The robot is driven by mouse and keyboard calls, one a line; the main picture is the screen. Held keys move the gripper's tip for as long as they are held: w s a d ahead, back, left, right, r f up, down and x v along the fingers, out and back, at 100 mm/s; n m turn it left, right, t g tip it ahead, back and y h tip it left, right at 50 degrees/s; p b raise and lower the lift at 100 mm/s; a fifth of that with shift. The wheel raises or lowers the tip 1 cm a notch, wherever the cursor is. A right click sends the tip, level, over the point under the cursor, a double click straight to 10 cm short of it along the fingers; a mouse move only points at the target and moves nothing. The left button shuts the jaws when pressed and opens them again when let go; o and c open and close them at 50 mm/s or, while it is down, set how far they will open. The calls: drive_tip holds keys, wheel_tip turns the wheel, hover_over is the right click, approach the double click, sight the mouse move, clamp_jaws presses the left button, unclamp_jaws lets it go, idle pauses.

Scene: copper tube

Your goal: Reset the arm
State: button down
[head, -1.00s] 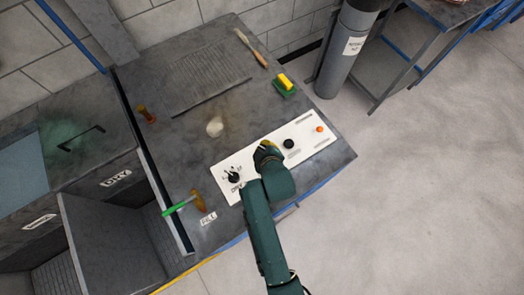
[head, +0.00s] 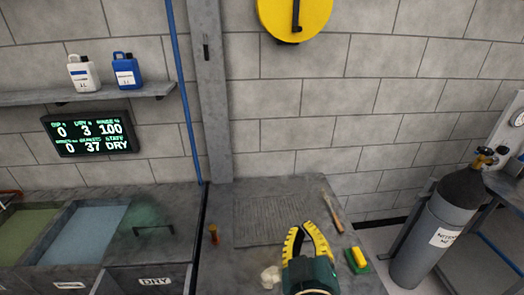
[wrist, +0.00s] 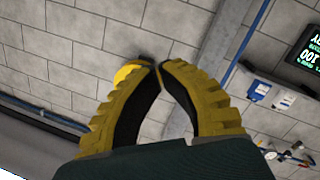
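My gripper (head: 302,226) has yellow fingers on a dark green body and rises in front of the grey workbench (head: 226,200) in the head view. In the wrist view my gripper (wrist: 159,66) has its fingertips drawn together, with nothing seen between them. It faces the block wall, and a yellow round thing partly shows behind the left finger. My forearm is mostly below the head picture.
On the bench are a small copper-coloured piece (head: 213,235), a pale lump (head: 270,277), a brush-like tool (head: 333,212) and a yellow-green sponge (head: 357,259). Basins (head: 85,240) stand left, a gas cylinder (head: 437,225) right. A lit display (head: 90,133) hangs on the wall.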

drive_tip(key=s+a+r+m+t, duration=0.1)
drive_tip(key=s+r+m+t, duration=0.2)
drive_tip(key=s+r, duration=0.55)
drive_tip(key=s+a+r+m+t, duration=0.15)
drive_tip(key=s+r, duration=0.35)
drive_tip(key=r, duration=0.6)
wheel_tip(320, 180, up, 28)
drive_tip(key=m+p, duration=0.1)
drive_tip(key=p, duration=2.8)
drive_tip(key=shift+w+d+r+m+t+y, duration=0.15)
drive_tip(key=shift+w+d+m+t+y, duration=0.15)
drive_tip(key=shift+w+m+t+y, duration=0.1)
